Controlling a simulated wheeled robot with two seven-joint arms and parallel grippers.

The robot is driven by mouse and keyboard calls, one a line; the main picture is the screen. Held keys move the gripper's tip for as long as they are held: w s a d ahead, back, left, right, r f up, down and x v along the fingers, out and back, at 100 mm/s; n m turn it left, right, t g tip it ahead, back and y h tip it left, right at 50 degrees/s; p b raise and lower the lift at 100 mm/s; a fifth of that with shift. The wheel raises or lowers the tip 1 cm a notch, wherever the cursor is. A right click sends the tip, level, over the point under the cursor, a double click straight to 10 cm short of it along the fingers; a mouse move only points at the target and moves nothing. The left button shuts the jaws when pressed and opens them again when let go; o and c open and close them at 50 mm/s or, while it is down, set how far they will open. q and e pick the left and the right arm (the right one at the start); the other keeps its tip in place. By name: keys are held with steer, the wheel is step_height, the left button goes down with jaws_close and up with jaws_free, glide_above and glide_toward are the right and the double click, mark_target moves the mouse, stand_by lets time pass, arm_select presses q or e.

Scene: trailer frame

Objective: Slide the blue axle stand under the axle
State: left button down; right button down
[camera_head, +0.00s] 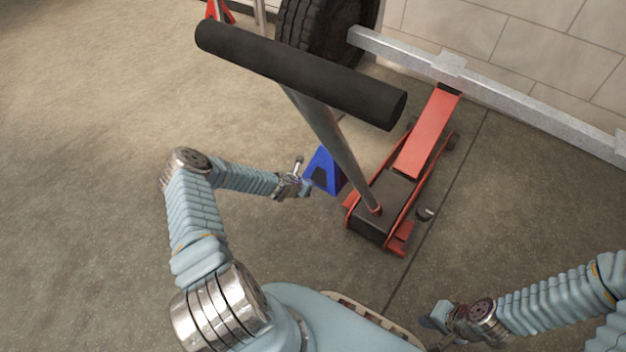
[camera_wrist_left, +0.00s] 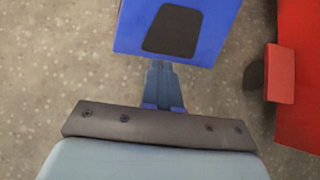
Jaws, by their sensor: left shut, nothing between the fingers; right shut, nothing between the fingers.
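The blue axle stand (camera_head: 325,172) stands on the floor just left of the red floor jack, partly hidden behind the jack's handle. In the left wrist view the stand (camera_wrist_left: 208,40) fills the top middle, with a dark opening in its side. My left gripper (camera_head: 306,188) is shut and empty, its tips at the near side of the stand; in the wrist view its fingers (camera_wrist_left: 162,75) reach the stand's lower edge, and contact is hard to tell. The grey axle (camera_head: 500,85) runs from the tire toward the right. My right gripper (camera_head: 432,322) is low at the right, shut and empty.
The red floor jack (camera_head: 428,130) reaches under the axle, and its handle with a thick black grip (camera_head: 300,75) slants up across the view. A tire (camera_head: 325,35) stands at the back. A red stand (camera_head: 218,12) is at the far left. Open floor lies left.

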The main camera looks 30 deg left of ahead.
mark_target(317, 177)
arm_select(q)
steer(key=shift+w+d+r, duration=0.1)
steer(key=shift+w+r, duration=0.1)
steer(key=shift+w, duration=1.35)
